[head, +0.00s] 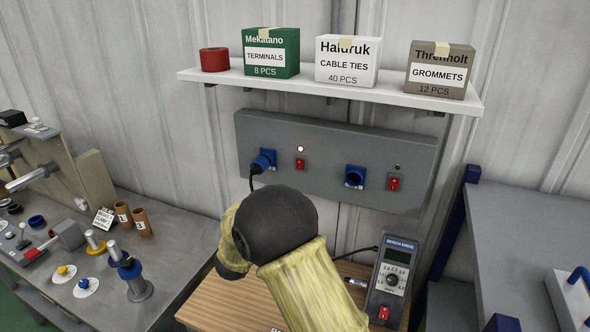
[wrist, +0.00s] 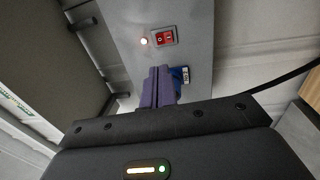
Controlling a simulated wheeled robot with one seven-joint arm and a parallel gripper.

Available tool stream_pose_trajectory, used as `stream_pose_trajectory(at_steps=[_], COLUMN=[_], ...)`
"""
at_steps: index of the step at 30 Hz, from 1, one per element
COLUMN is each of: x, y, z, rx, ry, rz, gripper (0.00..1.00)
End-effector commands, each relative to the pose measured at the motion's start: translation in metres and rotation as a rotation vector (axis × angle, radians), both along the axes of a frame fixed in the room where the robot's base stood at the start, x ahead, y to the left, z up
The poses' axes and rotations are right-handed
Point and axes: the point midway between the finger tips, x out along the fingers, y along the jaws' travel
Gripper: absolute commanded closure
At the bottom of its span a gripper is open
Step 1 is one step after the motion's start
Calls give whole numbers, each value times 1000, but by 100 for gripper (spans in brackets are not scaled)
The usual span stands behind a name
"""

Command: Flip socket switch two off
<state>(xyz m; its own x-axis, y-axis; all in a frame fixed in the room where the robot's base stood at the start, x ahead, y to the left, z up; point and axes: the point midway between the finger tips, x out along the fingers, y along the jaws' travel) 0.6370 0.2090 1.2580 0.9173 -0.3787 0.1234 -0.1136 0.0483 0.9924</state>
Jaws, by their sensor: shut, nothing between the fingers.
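A grey panel (head: 330,150) on the wall carries two blue sockets and two red switches. The left switch (head: 299,164) has a lit lamp (head: 300,149) above it; the right switch (head: 394,183) has a dark lamp (head: 398,167) above it. A blue plug (head: 263,162) with a black cable is in the left socket. The right socket (head: 355,176) is empty. In the wrist view, my gripper (wrist: 161,70) is shut and empty, its purple fingers partly over the left socket (wrist: 181,74). The left switch (wrist: 163,37) and lit lamp (wrist: 143,41) are just past the fingertips. My arm hides the gripper in the head view.
A white shelf (head: 330,86) with boxes and red tape (head: 214,60) overhangs the panel. A grey bench drive unit (head: 393,280) stands on a wooden surface (head: 228,298) below. A cluttered grey bench (head: 175,255) is left, a grey table (head: 520,220) right.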

Motion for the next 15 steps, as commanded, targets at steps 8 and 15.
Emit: stream_pose_trajectory(at_steps=[8, 15], x=[11, 45], y=[-5, -20], z=[2, 9], rx=[1, 2], ry=[2, 1], rz=[0, -2], gripper=[100, 100])
